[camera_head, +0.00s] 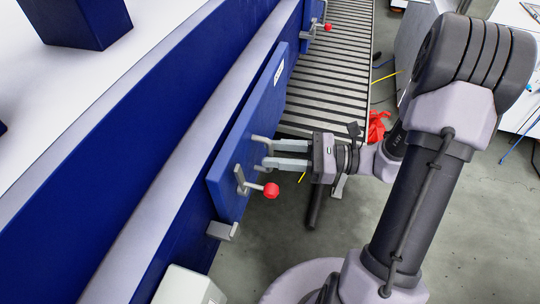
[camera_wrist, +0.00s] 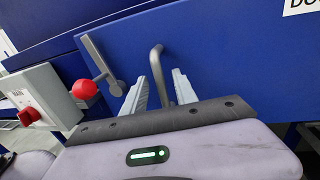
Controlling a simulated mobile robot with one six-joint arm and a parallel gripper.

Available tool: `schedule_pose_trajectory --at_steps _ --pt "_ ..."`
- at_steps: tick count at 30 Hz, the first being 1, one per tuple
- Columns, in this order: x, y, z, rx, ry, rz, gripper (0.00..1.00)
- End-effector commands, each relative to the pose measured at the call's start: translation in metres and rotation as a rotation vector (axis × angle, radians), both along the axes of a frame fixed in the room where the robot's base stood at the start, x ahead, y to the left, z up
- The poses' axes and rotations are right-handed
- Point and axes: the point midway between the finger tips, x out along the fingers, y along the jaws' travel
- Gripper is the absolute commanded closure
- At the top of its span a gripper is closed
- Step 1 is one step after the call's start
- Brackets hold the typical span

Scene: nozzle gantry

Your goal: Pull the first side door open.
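The first side door (camera_head: 245,130) is a blue panel on the side of the blue gantry; it fills much of the wrist view (camera_wrist: 240,65). I cannot tell whether it stands slightly ajar. Its grey bar handle (camera_wrist: 157,75) rises between the two fingers of my gripper (camera_wrist: 160,92), with a gap visible on each side. My gripper (camera_head: 272,154) is open at the door face in the head view, where its fingers partly hide the handle. Left of the handle is a grey latch lever (camera_wrist: 98,60) with a red ball knob (camera_wrist: 84,89), also in the head view (camera_head: 271,190).
A light box with a red switch (camera_wrist: 40,95) stands near the door's near end. A grey bracket (camera_head: 222,231) sits below the door. A slatted conveyor (camera_head: 330,60) runs beyond it. Another red-knobbed latch (camera_head: 327,27) is farther along. Grey floor lies right of the door.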

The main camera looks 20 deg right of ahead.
Motion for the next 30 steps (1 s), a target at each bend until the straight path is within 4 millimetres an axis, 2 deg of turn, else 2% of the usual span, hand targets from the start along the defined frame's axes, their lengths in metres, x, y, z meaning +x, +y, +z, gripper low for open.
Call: schedule_pose_trajectory --at_steps 4,13,18,30 --pt "0.0047 0.0111 -0.0001 0.0 -0.001 0.0 0.66" --pt "0.0058 0.0134 0.0007 0.0 0.0 0.0 0.66" --pt "0.0058 0.0132 0.0006 0.0 0.0 0.0 0.99" --pt "0.0055 0.0132 0.0004 0.0 0.0 0.001 1.0"
